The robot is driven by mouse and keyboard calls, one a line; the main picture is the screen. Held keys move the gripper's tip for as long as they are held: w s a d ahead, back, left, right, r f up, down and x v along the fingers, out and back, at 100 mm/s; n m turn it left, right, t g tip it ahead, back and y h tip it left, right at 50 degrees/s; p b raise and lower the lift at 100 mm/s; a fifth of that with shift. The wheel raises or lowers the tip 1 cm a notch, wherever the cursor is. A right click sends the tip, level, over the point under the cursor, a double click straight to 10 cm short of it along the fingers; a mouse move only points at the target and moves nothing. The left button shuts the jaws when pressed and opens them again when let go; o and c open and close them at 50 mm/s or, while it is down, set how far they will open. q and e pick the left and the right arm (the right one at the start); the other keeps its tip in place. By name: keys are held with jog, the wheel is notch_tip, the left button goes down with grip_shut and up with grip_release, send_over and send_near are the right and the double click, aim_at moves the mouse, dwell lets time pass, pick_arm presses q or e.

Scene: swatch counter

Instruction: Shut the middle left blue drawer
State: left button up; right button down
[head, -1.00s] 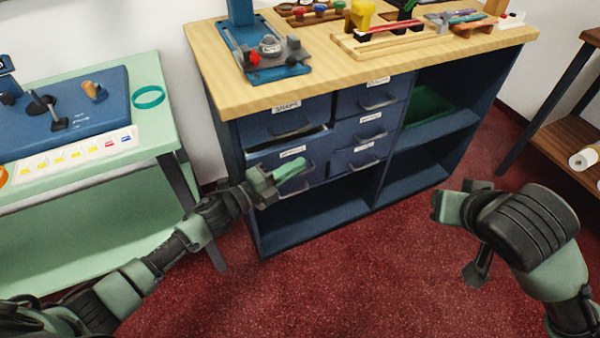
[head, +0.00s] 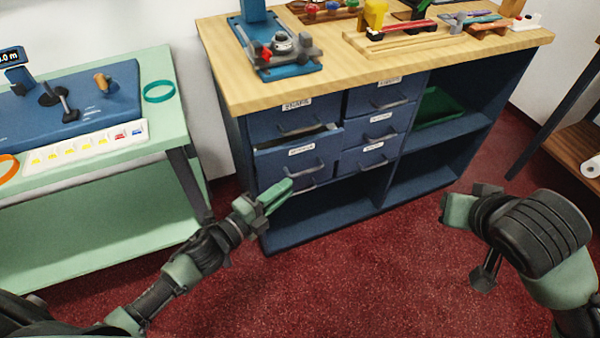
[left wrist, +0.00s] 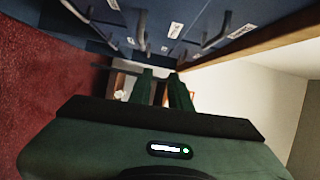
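The middle left blue drawer (head: 285,163) stands pulled out from the blue cabinet, its front ahead of the drawers around it and a gap showing along its top. Its label and grey bar handle (head: 308,170) face me. My left gripper (head: 283,192) is just in front of and below this drawer front in the head view; I cannot tell whether it touches. Its two green fingers (left wrist: 161,76) show apart with nothing between them in the left wrist view. My right gripper (head: 470,203) hangs over the floor right of the drawers; its fingers are not clear.
The top left drawer (head: 290,118) and the right column drawers (head: 380,128) look shut. Open shelves (head: 330,205) lie below and to the right, one holding a green tray (head: 438,107). A green table (head: 90,180) stands left. Red floor is clear in front.

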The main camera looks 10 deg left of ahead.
aim_at(308, 170)
pick_arm(q)
jog(key=w+d+f+n+y, duration=0.1)
jog(key=w+y, duration=0.1)
jog(key=w, duration=0.1)
jog(key=w+d+f+n+y+b, duration=0.1)
jog(key=w+n+y, duration=0.1)
jog(key=w, duration=0.2)
jog(key=w+d+f+n+t+y, duration=0.1)
jog(key=w+d+f+n+y, duration=0.1)
jog(key=w, duration=0.2)
jog(key=shift+w+f+b, duration=0.1)
jog(key=shift+b, duration=0.3)
grip_shut()
dwell(1.3)
